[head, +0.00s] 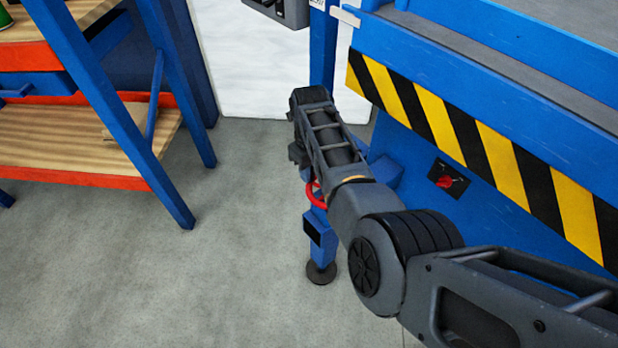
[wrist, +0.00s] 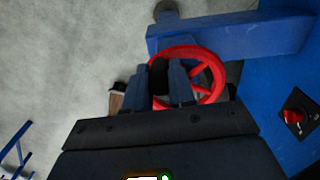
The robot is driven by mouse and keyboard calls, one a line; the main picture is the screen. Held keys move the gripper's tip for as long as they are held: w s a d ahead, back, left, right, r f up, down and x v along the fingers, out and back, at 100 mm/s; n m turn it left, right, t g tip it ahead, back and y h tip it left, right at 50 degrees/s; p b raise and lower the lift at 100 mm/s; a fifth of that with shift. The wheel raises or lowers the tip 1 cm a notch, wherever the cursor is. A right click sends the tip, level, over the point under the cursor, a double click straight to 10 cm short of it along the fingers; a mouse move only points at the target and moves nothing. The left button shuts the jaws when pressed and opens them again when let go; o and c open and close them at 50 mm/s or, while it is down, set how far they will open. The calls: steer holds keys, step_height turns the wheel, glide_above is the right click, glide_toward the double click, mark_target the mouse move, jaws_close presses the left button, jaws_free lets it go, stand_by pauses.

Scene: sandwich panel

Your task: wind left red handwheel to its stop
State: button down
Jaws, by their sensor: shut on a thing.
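The red handwheel (wrist: 222,72) is a spoked ring beside the blue machine leg in the wrist view. In the head view only a small arc of the handwheel (head: 316,196) shows, behind my arm. My gripper (wrist: 172,72) is at the left part of the wheel, with its fingers on either side of the rim, shut on it. In the head view my arm hides the fingers and most of the wheel.
The blue machine with a yellow and black striped edge (head: 490,145) stands on the right. A red switch (head: 447,181) is on its side. A blue workbench with wooden shelves (head: 90,145) stands left. The grey floor (head: 240,270) between them is clear.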

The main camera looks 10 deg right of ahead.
steer(key=m+b, duration=0.1)
steer(key=m, duration=0.1)
steer(key=w+d+m+b, duration=0.1)
steer(key=b, duration=0.1)
steer(key=shift+w+d+f+m, duration=0.15)
steer(key=shift+w+f+m, duration=0.05)
steer(key=shift+m, duration=0.2)
steer(key=shift+w+d+r+m+b, duration=0.2)
steer(key=shift+d+m+b, duration=0.2)
steer(key=shift+m+b, duration=0.55)
steer(key=shift+d, duration=0.1)
steer(key=c, duration=0.9)
jaws_free()
steer(key=shift+c, duration=0.2)
steer(key=shift+r, duration=0.1)
step_height(320, 180, up, 8)
steer(key=shift+f+p, duration=0.2)
steer(key=shift+p, duration=0.1)
